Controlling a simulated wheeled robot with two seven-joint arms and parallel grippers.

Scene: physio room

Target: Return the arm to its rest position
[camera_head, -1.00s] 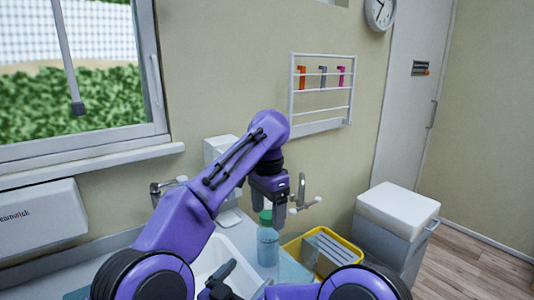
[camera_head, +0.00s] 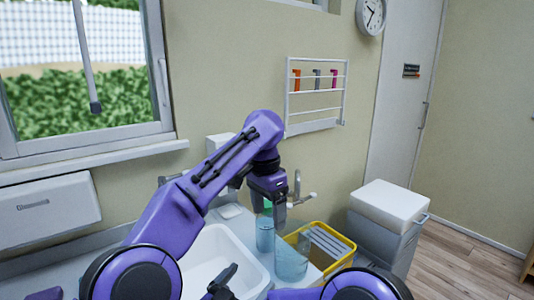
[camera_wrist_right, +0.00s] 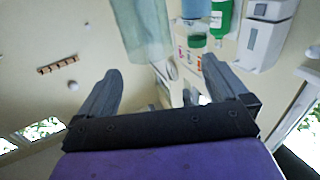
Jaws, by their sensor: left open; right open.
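My left arm comes in from the left over the sink in the head view. Its gripper (camera_head: 279,212) hangs downward, open, in front of a clear blue-tinted bottle (camera_head: 264,236) with a green cap, which it partly hides. I cannot tell the gap between them. My right gripper (camera_head: 221,281) is low at the bottom of the head view, in front of the sink. In the right wrist view its two fingers (camera_wrist_right: 165,88) are spread apart with nothing held between them.
A clear blue-tinted vessel (camera_head: 290,264) stands beside a yellow-rimmed rack (camera_head: 347,249). A white-lidded bin (camera_head: 390,202) is at the right. A wall rack (camera_head: 317,97) hangs above.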

